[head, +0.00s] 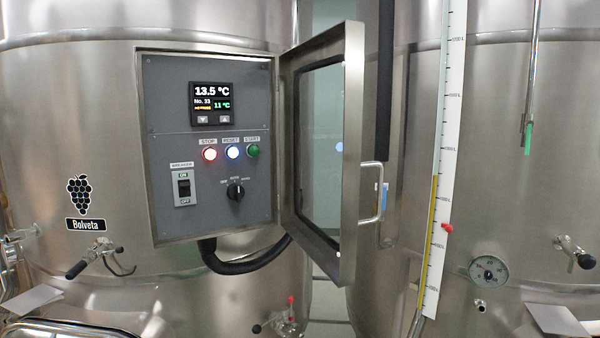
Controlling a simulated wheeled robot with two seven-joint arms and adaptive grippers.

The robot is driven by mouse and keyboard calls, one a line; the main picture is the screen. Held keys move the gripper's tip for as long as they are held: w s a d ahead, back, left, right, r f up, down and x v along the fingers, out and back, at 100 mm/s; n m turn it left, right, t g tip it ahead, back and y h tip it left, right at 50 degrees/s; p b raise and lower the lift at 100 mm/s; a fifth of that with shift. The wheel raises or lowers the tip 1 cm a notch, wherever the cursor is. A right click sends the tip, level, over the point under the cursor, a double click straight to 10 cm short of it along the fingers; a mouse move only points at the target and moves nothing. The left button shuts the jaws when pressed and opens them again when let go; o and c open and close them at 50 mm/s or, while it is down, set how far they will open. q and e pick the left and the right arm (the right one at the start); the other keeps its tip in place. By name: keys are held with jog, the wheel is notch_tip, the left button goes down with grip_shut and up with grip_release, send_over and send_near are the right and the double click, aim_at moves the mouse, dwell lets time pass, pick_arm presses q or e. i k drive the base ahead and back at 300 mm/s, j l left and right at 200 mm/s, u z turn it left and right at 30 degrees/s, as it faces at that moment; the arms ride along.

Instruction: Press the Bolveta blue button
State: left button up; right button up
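The Bolveta label (86,224) with a grape logo is on the left steel vat (80,130). A grey control panel (210,225) is mounted on that vat, in an open box. The blue button (233,152), labelled RESET, sits in the middle of a row of three and looks lit. The red STOP button (210,154) is left of it and the green START button (253,151) is right of it. Neither of my grippers shows in the head view.
The box's glazed door (345,150) stands open to the right, with a bar handle (376,195). The panel has a display (211,103), a breaker switch (184,188) and a black rotary knob (236,190). A black hose (240,266) runs below. Valves stick out of the vats.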

aim_at(231, 151)
jog(key=i+l+u, duration=0.1)
jog(key=u, duration=0.25)
jog(key=l+u, duration=0.35)
jog(key=i+l+u, duration=0.1)
jog(key=l+u, duration=0.2)
jog(key=i+l+u, duration=0.1)
jog(key=l, duration=0.6)
jog(key=l+u, duration=0.15)
jog(key=l, duration=0.6)
